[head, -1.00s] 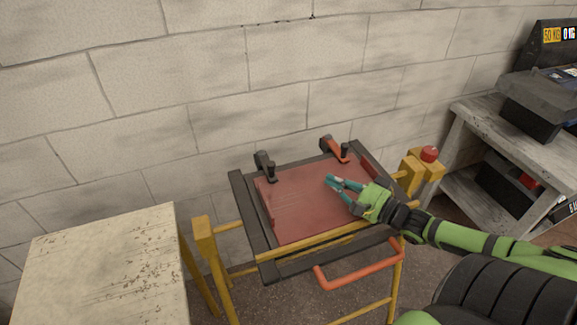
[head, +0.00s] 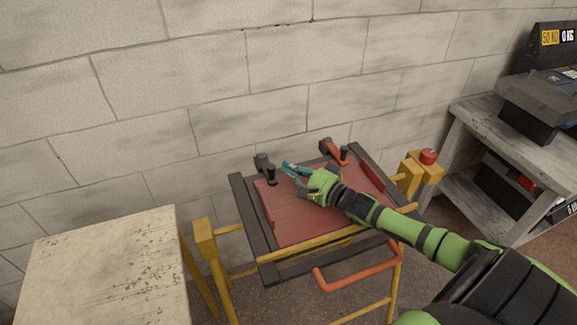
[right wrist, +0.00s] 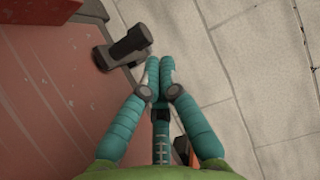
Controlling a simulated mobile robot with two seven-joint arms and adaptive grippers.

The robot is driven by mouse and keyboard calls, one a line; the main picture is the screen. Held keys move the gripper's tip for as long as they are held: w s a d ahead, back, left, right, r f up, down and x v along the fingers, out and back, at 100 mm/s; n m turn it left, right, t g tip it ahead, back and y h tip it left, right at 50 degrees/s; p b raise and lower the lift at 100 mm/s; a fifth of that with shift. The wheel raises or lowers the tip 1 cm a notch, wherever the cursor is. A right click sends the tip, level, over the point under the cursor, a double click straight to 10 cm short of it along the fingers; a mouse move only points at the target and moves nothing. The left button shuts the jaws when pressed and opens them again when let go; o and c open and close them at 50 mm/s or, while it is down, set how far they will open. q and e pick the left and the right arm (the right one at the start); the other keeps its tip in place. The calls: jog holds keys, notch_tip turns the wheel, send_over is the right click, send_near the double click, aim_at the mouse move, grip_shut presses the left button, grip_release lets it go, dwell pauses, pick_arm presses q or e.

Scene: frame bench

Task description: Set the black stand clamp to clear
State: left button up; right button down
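The black stand clamp (head: 266,168) sits on the back left edge of the dark frame, its handle standing up. It also shows in the right wrist view (right wrist: 124,46), left of the fingertips. My right gripper (head: 284,168) is just right of the clamp, above the back of the red panel (head: 300,213). In the right wrist view its teal fingertips (right wrist: 160,66) are together with nothing between them, close to the clamp's knob but apart from it. My left gripper is not in view.
An orange clamp (head: 334,151) sits on the back edge, right of my gripper. A block wall (head: 220,100) rises close behind. A red button (head: 428,156) on a yellow box stands at right. A pale table (head: 100,265) is at left, a shelf (head: 480,120) at far right.

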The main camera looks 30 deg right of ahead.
jog(key=shift+w+a, duration=0.1)
jog(key=shift+a, duration=0.15)
jog(key=shift+a, duration=0.1)
jog(key=shift+a, duration=0.3)
